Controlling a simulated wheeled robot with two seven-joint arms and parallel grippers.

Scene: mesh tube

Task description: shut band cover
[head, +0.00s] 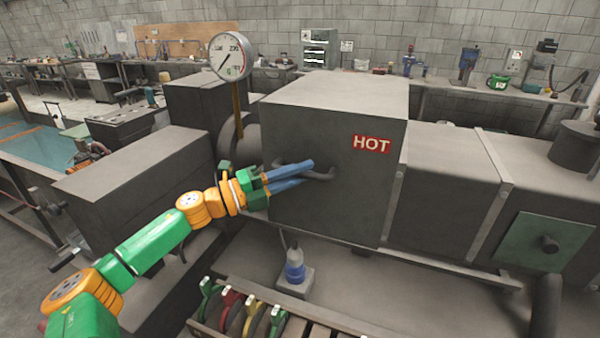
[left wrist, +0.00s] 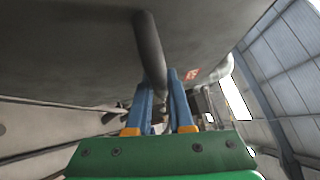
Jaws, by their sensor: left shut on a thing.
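The band cover (head: 345,115) is a large grey box-shaped metal housing with a red HOT label (head: 371,144) on its front. A dark bar handle (head: 318,175) is fixed low on that front face. My left gripper (head: 312,170) reaches in from the left and its blue fingers are shut on the handle. In the left wrist view the handle (left wrist: 150,50) runs between the two blue fingers (left wrist: 160,100). The cover's grey face (left wrist: 80,40) fills the upper part of that view. My right gripper is not in view.
A round dial gauge (head: 231,56) stands on a post behind the cover's left side. Grey machine housings (head: 447,185) continue to the right. A workbench runs along the back wall.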

